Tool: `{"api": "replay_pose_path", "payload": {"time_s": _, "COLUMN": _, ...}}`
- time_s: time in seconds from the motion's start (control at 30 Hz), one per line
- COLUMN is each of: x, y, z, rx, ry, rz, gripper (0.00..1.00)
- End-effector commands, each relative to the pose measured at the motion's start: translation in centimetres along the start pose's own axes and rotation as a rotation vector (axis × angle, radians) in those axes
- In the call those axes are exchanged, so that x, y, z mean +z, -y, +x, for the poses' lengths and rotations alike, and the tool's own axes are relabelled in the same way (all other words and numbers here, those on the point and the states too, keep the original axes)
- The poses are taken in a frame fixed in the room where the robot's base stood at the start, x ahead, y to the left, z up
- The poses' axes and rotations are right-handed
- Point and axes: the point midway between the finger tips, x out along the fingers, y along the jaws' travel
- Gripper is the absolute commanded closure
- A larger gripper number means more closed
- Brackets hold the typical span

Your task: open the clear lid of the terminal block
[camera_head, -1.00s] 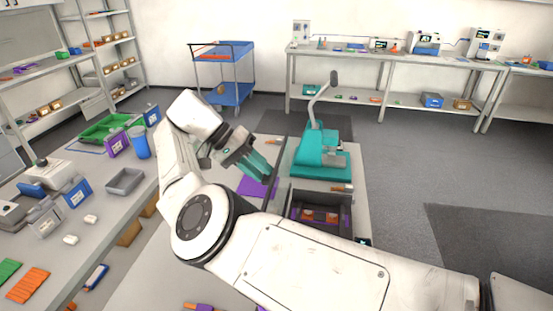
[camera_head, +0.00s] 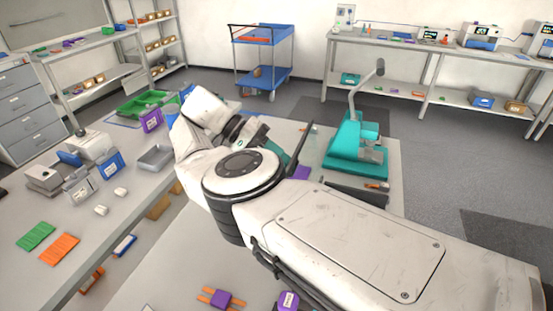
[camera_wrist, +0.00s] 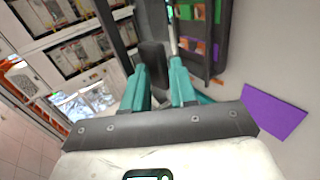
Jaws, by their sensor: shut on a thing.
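The dark open-topped box that looks like the terminal block (camera_head: 357,190) stands on the table, mostly hidden behind my arm in the head view. A dark upright panel (camera_head: 304,146), apparently the edge of its lid, rises beside my gripper (camera_head: 281,153). In the wrist view, the teal fingers of my gripper (camera_wrist: 160,88) are close together, with a dark grey piece (camera_wrist: 153,62) between them, apparently part of the lid. A dark frame (camera_wrist: 229,38) with green, orange and purple pieces shows beyond the right finger. The exact contact is hard to see.
A teal press-like device (camera_head: 357,155) stands close behind the box. A purple sheet (camera_wrist: 273,111) lies right of the fingers. The left bench holds a grey tray (camera_head: 155,158) and several small boxes. Open floor lies to the right.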

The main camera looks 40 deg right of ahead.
Motion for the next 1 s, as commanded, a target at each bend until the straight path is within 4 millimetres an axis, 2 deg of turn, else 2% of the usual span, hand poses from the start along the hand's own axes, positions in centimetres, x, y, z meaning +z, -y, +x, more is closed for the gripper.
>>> {"api": "replay_pose_path", "payload": {"time_s": 0.03, "x": 0.1, "y": 1.9, "z": 2.3, "rx": -0.016, "ry": 0.033, "rz": -0.017, "gripper": 1.00}}
{"api": "replay_pose_path", "payload": {"time_s": 0.2, "x": 0.1, "y": 1.9, "z": 2.4, "rx": -0.016, "ry": 0.034, "rz": -0.016, "gripper": 1.00}}
{"api": "replay_pose_path", "payload": {"time_s": 0.23, "x": 0.2, "y": 1.9, "z": 2.4, "rx": -0.016, "ry": 0.034, "rz": -0.016, "gripper": 0.71}}
{"api": "replay_pose_path", "payload": {"time_s": 0.27, "x": 0.2, "y": 1.9, "z": 2.4, "rx": -0.015, "ry": 0.035, "rz": -0.016, "gripper": 0.65}}
{"api": "replay_pose_path", "payload": {"time_s": 0.3, "x": 0.2, "y": 1.9, "z": 2.4, "rx": -0.015, "ry": 0.034, "rz": -0.017, "gripper": 0.52}}
{"api": "replay_pose_path", "payload": {"time_s": 0.33, "x": 0.2, "y": 1.9, "z": 2.4, "rx": -0.015, "ry": 0.034, "rz": -0.018, "gripper": 0.46}}
{"api": "replay_pose_path", "payload": {"time_s": 0.4, "x": 0.2, "y": 1.9, "z": 2.3, "rx": -0.015, "ry": 0.033, "rz": -0.019, "gripper": 0.40}}
{"api": "replay_pose_path", "payload": {"time_s": 0.63, "x": 0.2, "y": 1.8, "z": 2.1, "rx": -0.015, "ry": 0.031, "rz": -0.024, "gripper": 0.42}}
{"api": "replay_pose_path", "payload": {"time_s": 0.73, "x": 0.2, "y": 1.4, "z": 1.9, "rx": -0.015, "ry": 0.031, "rz": -0.023, "gripper": 0.51}}
{"api": "replay_pose_path", "payload": {"time_s": 0.8, "x": 0.2, "y": 0.8, "z": 1.5, "rx": -0.014, "ry": 0.031, "rz": -0.019, "gripper": 0.57}}
{"api": "replay_pose_path", "payload": {"time_s": 0.93, "x": 0.1, "y": -1.4, "z": 0.2, "rx": -0.009, "ry": 0.032, "rz": -0.007, "gripper": 0.57}}
{"api": "replay_pose_path", "payload": {"time_s": 1.0, "x": 0.5, "y": -2.2, "z": 0.2, "rx": 0.000, "ry": 0.030, "rz": -0.007, "gripper": 0.57}}
